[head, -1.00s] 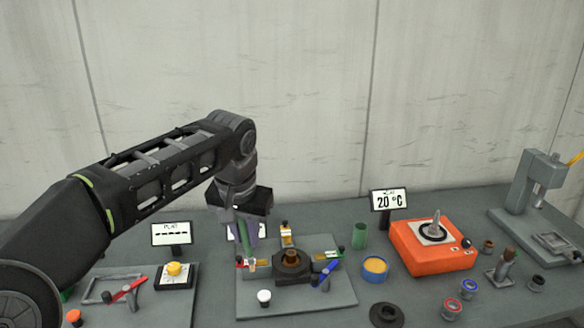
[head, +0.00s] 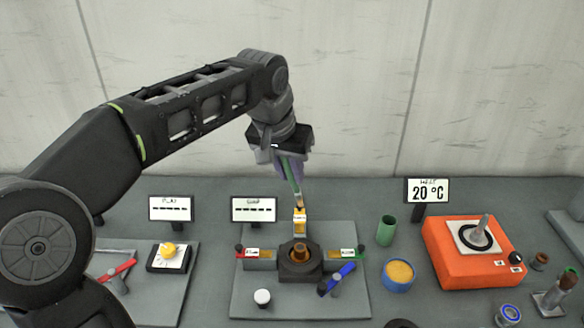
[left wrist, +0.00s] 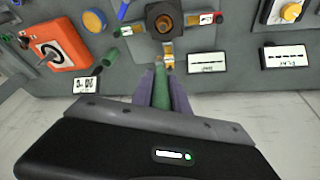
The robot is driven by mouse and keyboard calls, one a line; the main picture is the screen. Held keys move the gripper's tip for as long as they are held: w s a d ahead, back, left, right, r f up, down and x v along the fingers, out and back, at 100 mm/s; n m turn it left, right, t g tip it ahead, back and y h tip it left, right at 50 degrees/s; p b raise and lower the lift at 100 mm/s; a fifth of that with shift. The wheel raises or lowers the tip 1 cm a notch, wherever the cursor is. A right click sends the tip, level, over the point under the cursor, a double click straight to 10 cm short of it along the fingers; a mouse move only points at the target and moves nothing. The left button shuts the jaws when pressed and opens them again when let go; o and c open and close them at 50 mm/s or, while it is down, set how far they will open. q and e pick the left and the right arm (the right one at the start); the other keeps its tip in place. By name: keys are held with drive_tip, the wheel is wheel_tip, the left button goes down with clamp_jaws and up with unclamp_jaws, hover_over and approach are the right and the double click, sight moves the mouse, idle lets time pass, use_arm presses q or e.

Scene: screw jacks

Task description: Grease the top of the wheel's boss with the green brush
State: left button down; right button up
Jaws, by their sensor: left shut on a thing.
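My left gripper (head: 290,174) is shut on the green brush (head: 296,186), which points downward with its pale tip low. The brush also shows between the purple fingers in the left wrist view (left wrist: 161,90). The tip is close to the yellow-topped back clamp (head: 300,222), and I cannot tell whether they touch. In front of it is a dark housing (head: 288,271) with a round brown-copper centre (head: 299,249), which seems to be the wheel's boss. The housing also shows in the left wrist view (left wrist: 165,20). My right gripper is not in view.
Left and right clamps (head: 262,256) (head: 345,257) flank the housing on a grey plate (head: 250,300). A blue lever (head: 340,276) and white knob (head: 262,297) stand in front. To the right are a green cup (head: 386,231), a blue tub (head: 398,276) and an orange heater (head: 466,255).

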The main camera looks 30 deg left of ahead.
sight(290, 183)
use_arm(q)
drive_tip(key=shift+f, duration=0.5)
wheel_tip(290, 183, down, 3)
drive_tip(key=shift+r+b, duration=0.1)
drive_tip(key=shift+b, duration=0.7)
drive_tip(key=shift+f+b, duration=0.4)
drive_tip(key=shift+f, duration=0.2)
drive_tip(key=shift+a, duration=0.1)
